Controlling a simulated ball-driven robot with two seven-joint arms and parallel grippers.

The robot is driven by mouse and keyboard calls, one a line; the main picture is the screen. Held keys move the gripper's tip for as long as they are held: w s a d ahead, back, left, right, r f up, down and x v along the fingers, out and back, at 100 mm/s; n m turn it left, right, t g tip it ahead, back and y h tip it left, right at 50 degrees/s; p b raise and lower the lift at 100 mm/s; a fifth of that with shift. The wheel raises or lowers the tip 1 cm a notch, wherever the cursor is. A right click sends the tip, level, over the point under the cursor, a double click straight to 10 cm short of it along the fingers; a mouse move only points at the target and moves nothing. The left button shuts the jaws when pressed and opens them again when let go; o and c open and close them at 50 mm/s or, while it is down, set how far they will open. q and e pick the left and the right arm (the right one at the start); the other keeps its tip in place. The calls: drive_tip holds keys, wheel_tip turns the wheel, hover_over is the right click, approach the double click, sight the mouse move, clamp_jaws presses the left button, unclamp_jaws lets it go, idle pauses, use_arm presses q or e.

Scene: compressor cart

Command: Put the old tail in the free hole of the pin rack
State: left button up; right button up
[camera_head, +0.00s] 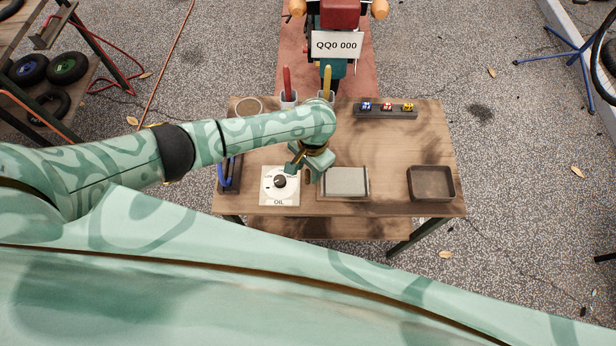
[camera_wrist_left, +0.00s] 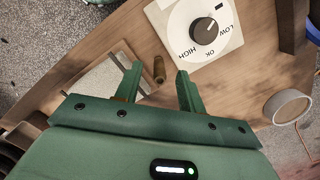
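A small brown, brass-like cylinder (camera_wrist_left: 159,70), which looks like the old tail, is on the wooden table between the OIL dial panel and the grey pad. It also shows in the head view (camera_head: 307,177), partly by my gripper. My left gripper (camera_head: 305,166) is open above the table. In the left wrist view its two green fingers (camera_wrist_left: 159,84) are apart, with the cylinder showing between and beyond them; I see no grip on it. I cannot clearly identify the pin rack or its free hole. My right gripper is out of view.
Blue loops (camera_head: 226,176) are at left. The table's right-middle is clear.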

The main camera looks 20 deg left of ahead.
use_arm(q)
drive_tip(key=shift+f, duration=0.55)
drive_tip(key=shift+r, duration=0.15)
clamp_jaws()
